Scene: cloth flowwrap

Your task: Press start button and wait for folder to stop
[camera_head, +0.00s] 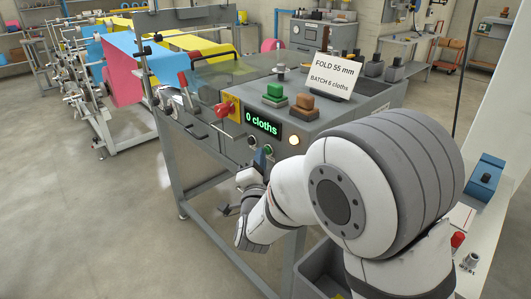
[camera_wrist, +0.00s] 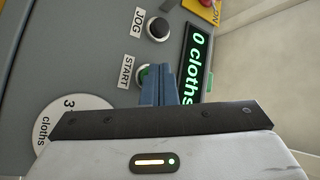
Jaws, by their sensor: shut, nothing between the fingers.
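My gripper (camera_wrist: 160,70) is shut and empty, its blue fingertips together. In the wrist view the tips lie against or just in front of the START button (camera_wrist: 142,77), a round button with a green edge showing. The fingers cover part of it, and I cannot tell whether they touch it. The green display (camera_wrist: 197,62) beside it reads "0 cloths"; it also shows in the head view (camera_head: 262,120). In the head view my gripper (camera_head: 262,155) is low at the front panel of the grey folder (camera_head: 215,150). Pink, blue and yellow cloth hangs at its left.
A black JOG button (camera_wrist: 158,28) sits close to START. A red knob on a yellow plate (camera_head: 224,109) is left of the display. Green (camera_head: 274,92) and brown (camera_head: 303,105) blocks and a card reading "FOLD 55 mm, BATCH 6 cloths" (camera_head: 335,75) stand on top.

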